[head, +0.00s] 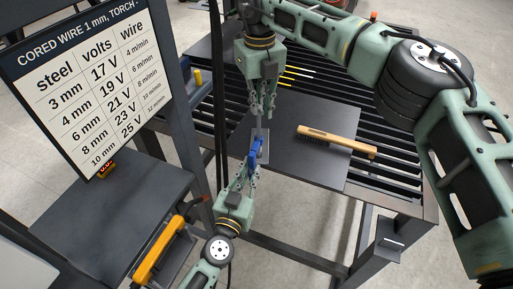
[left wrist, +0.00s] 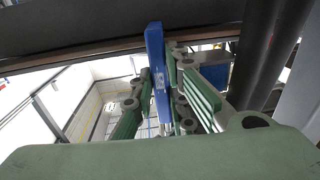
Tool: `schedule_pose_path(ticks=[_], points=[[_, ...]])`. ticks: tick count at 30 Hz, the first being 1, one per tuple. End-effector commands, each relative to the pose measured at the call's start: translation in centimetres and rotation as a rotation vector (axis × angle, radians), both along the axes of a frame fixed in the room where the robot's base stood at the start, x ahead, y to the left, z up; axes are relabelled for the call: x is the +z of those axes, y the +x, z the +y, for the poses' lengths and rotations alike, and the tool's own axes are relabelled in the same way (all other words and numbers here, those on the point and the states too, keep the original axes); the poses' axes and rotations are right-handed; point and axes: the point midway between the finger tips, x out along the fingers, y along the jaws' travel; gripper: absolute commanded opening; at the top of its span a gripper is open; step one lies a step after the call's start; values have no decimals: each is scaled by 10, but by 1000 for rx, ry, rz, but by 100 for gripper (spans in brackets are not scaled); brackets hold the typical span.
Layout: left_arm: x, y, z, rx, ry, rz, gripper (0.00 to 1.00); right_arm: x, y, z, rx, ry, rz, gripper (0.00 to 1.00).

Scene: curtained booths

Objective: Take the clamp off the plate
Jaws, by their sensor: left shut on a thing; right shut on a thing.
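The clamp (head: 254,151) has a blue body and a grey bar; it sits at the left edge of the dark flat plate (head: 325,167). In the head view, my left gripper (head: 247,172) comes from below and is shut on the clamp's blue part. In the left wrist view, the blue part (left wrist: 156,65) stands between that gripper's fingers (left wrist: 163,105). My right gripper (head: 262,108) points down from above, shut on the upper, grey end of the clamp. The clamp's contact with the plate is partly hidden.
A wooden-handled wire brush (head: 335,140) lies on the plate. The plate rests on a dark slatted table (head: 400,188) with several yellow-tipped rods behind. A chart sign (head: 85,85) and a dark side surface (head: 110,215) stand at the left. My right arm spans the upper right.

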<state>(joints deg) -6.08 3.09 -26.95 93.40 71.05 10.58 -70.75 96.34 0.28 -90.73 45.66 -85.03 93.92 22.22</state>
Motion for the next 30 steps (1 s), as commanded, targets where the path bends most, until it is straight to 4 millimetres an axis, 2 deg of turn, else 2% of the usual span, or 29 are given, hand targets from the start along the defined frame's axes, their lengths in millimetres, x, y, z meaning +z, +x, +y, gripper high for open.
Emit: schedule_pose_path(ticks=[8,11,30], points=[[2,1,0,1,-1,-3,0,0,0,0,6,0,0,0],[2,1,0,1,-1,-3,0,1,0,0,71,1,0,0],[2,1,0,0,-1,-3,0,1,0,0,897,0,1,0]])
